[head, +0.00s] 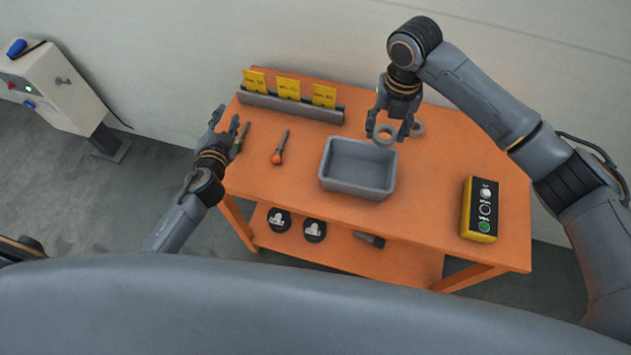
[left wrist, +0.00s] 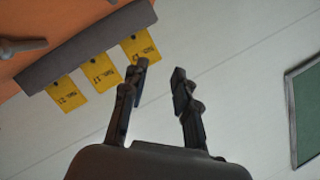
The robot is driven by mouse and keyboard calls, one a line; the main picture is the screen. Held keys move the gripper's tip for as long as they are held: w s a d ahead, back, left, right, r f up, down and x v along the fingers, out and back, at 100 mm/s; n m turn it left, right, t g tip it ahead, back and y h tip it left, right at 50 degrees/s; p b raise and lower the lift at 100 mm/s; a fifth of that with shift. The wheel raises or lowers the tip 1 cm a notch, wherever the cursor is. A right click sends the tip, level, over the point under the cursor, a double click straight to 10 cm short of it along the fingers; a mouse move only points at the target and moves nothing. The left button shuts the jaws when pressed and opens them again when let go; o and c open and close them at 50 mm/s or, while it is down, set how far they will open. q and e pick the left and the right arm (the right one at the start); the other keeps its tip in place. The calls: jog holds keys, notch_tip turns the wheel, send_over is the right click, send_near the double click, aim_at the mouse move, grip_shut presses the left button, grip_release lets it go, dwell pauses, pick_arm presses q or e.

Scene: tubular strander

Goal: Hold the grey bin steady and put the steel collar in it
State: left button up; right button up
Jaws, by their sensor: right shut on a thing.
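The grey bin (head: 358,187) stands upright on the orange table, and its visible inside looks empty. My right gripper (head: 387,127) is shut on a steel collar (head: 384,139), a pale ring held at the bin's back right rim. I cannot tell its exact height above the table. My left gripper (head: 225,123) is open and empty at the table's left edge, well apart from the bin. Its open fingers also show in the left wrist view (left wrist: 160,80), with nothing between them.
A second ring (head: 417,129) lies behind the bin. A rack (head: 290,106) with yellow cards (head: 289,88) stands at the back left. A yellow control box (head: 480,208) sits right.

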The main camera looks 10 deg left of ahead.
aim_at(327, 159)
pick_arm(q)
jog(key=s+d+f+n, duration=0.1)
jog(key=s+d, duration=0.1)
jog(key=d, duration=0.2)
jog(key=s+d+f+n+h, duration=0.1)
jog(key=s+d, duration=0.2)
jog(key=d, duration=0.2)
jog(key=s+d+f+n+g+h, duration=0.1)
jog(key=s+d, duration=0.1)
jog(key=d, duration=0.3)
jog(key=shift+s, duration=0.2)
jog(key=s+d+r+n+h, duration=0.2)
jog(key=s+d+n, duration=0.3)
jog(key=d, duration=0.6)
jog(key=shift+m+g, duration=0.3)
jog(key=shift+m, duration=0.2)
jog(key=x, duration=1.1)
jog(key=shift+s+a+f, duration=0.1)
jog(key=shift+a+f, duration=0.2)
jog(key=shift+f, duration=0.05)
grip_shut()
